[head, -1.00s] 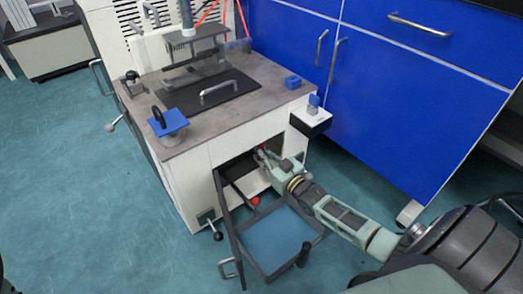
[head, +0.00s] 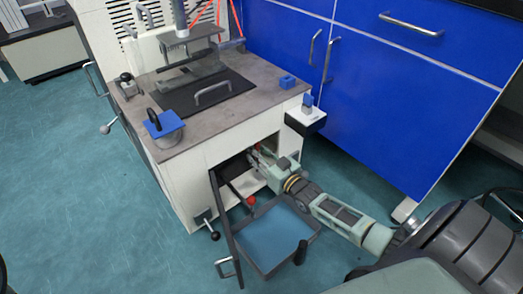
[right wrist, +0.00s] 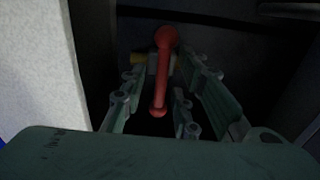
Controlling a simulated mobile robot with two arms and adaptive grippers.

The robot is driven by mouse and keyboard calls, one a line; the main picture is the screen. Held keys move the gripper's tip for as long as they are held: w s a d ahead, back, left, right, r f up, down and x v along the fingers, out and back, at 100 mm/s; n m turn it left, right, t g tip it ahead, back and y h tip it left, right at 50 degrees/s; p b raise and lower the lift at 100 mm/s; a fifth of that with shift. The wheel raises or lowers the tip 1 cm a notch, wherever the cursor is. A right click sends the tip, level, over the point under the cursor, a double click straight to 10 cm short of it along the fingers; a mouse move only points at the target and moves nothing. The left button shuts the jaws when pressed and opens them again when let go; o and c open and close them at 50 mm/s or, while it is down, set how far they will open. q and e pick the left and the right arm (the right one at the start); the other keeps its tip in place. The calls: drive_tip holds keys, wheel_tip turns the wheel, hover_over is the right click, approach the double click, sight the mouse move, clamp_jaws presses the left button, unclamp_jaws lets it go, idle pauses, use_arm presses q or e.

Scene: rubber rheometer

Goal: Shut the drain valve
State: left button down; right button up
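The drain valve shows in the right wrist view as a red lever (right wrist: 161,75) with a round upper end and a yellowish fitting (right wrist: 138,58) behind it. The lever hangs almost straight down. My right gripper (right wrist: 160,88) is open, with one finger on each side of the lever; I cannot tell whether either touches it. In the head view my right gripper (head: 257,157) reaches inside the open front compartment of the white machine (head: 172,190). A small bit of red (head: 258,146) shows by its fingertips. My left gripper is not in view.
An open door frame (head: 227,235) and a blue-bottomed tray (head: 274,237) stand out below the compartment. A red ball knob (head: 251,200) is near the tray's back. A white box (head: 306,117) juts out above my right arm. Blue cabinets (head: 385,110) stand at right.

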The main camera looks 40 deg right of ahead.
drive_tip(key=s+d, duration=0.1)
drive_tip(key=s, duration=1.1)
idle(0.4)
